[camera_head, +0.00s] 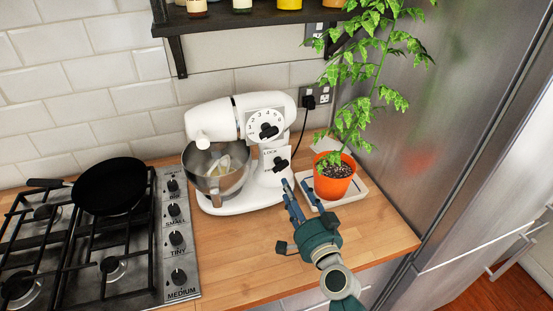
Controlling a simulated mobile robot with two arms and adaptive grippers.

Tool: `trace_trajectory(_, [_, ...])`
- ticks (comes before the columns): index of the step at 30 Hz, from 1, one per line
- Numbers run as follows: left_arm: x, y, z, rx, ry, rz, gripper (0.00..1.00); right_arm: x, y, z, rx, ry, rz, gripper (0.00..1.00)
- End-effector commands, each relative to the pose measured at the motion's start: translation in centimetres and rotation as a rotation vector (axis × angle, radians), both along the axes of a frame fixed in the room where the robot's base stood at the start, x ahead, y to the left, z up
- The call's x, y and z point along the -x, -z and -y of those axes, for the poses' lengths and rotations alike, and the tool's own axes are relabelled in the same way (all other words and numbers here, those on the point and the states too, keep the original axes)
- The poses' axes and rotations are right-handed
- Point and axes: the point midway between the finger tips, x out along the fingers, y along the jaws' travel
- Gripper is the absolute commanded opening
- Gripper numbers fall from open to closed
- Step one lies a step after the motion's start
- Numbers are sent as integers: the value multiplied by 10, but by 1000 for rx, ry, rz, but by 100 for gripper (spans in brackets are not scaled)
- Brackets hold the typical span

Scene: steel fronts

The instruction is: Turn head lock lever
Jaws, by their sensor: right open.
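A white stand mixer (231,112) stands on the wooden counter, with its head lowered over a steel bowl (233,181). On its side is a black speed knob (268,131) with numbers around it. Below that is the black head lock lever (281,164), beside the word LOCK. My right gripper (301,188) is in front of the mixer, to the lower right of the lever. Its blue fingers are apart and empty, pointing up toward the mixer's base, and do not appear to touch the lever. My left gripper is out of view.
An orange pot (333,184) with a tall green plant stands on a white tray (354,193) just right of my gripper. A gas hob (143,252) with a black pan (109,186) is at left. A steel fridge side (425,120) bounds the right. A shelf (235,22) hangs above.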

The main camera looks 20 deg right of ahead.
Motion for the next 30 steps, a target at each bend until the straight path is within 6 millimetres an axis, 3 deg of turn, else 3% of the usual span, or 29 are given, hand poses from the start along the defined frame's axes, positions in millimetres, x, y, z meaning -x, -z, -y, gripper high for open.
trace_trajectory(2, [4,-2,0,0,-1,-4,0,-6,-2,0,-2,3,2,44])
trace_trajectory(9, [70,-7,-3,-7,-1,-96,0,-48,-3,-1,0,1,3,44])
trace_trajectory(12, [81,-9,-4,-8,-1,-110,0,-67,-2,-3,0,0,2,44])
trace_trajectory(14, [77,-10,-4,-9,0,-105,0,-77,-1,-3,1,0,1,44])
trace_trajectory(22, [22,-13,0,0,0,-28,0,-104,0,-4,0,-1,1,44])
trace_trajectory(26, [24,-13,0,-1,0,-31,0,-106,1,-4,0,0,0,44])
trace_trajectory(30, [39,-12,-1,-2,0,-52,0,-106,1,-4,1,0,0,44])
